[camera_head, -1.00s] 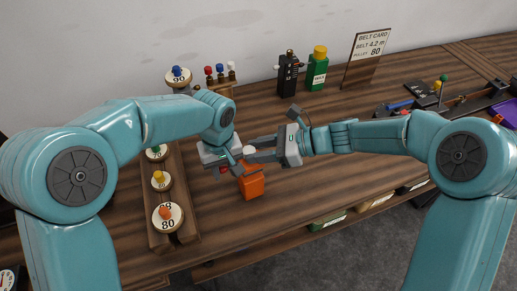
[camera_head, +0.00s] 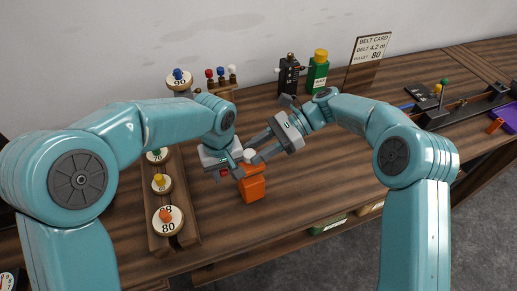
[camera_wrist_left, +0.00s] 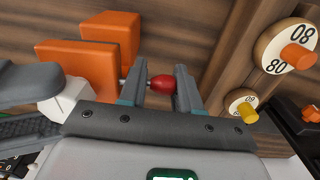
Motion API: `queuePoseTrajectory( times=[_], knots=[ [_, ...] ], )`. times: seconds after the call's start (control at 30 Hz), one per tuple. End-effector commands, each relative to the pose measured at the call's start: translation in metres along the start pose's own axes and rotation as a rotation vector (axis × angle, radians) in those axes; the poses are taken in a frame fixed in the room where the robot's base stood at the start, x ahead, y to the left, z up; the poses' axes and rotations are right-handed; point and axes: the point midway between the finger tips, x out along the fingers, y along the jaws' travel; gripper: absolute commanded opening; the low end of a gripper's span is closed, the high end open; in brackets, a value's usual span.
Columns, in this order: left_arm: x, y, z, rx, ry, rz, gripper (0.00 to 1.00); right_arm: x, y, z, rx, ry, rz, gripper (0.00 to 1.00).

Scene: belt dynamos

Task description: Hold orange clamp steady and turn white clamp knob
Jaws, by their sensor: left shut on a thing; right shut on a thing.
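The orange clamp (camera_head: 252,187) stands on the bench in the middle of the head view; its orange blocks also show in the left wrist view (camera_wrist_left: 110,30). A red-ended rod (camera_wrist_left: 162,84) comes out of its side. My left gripper (camera_head: 231,172) is beside the clamp, its fingers shut on the red end. The white knob (camera_head: 249,156) sits on top of the clamp; it shows partly in the left wrist view (camera_wrist_left: 66,100). My right gripper (camera_head: 258,152) reaches in from the upper right, shut on the white knob. Its fingertips partly hide the contact.
A wooden rack with numbered pulleys (camera_head: 168,219) stands close to the left. Colored pegs on a stand (camera_head: 221,76), a black box (camera_head: 289,76), a green bottle (camera_head: 318,72) and a belt card (camera_head: 371,47) are behind. The bench right of the clamp is clear.

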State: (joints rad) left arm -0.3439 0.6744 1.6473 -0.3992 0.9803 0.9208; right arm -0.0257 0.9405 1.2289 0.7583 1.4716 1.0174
Motion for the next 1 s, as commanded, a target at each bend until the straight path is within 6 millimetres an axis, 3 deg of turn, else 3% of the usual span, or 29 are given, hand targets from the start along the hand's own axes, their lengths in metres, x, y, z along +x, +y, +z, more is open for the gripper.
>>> queuePoseTrajectory(
  times=[0.47, 0.5, 0.57, 0.87, 1.0],
  knots=[
    [0.001, -0.001, 0.0, -0.001, -0.001, -0.001, 0.0, 0.0, 0.001, 0.001, -0.007, -0.001, 0.021, 0.04],
    [0.001, -0.001, 0.0, -0.001, -0.001, -0.001, 0.0, 0.0, 0.001, 0.001, -0.007, -0.001, 0.021, 0.41],
    [0.001, -0.001, 0.0, -0.001, -0.001, -0.001, 0.0, 0.0, 0.001, 0.001, -0.007, -0.001, 0.02, 0.61],
    [0.001, 0.0, 0.0, -0.001, -0.001, -0.001, 0.0, -0.001, 0.0, 0.0, -0.006, 0.0, 0.018, 0.61],
    [0.001, 0.0, 0.0, -0.001, -0.001, -0.001, 0.0, -0.014, -0.001, 0.0, -0.007, 0.0, 0.015, 0.61]
  ],
)
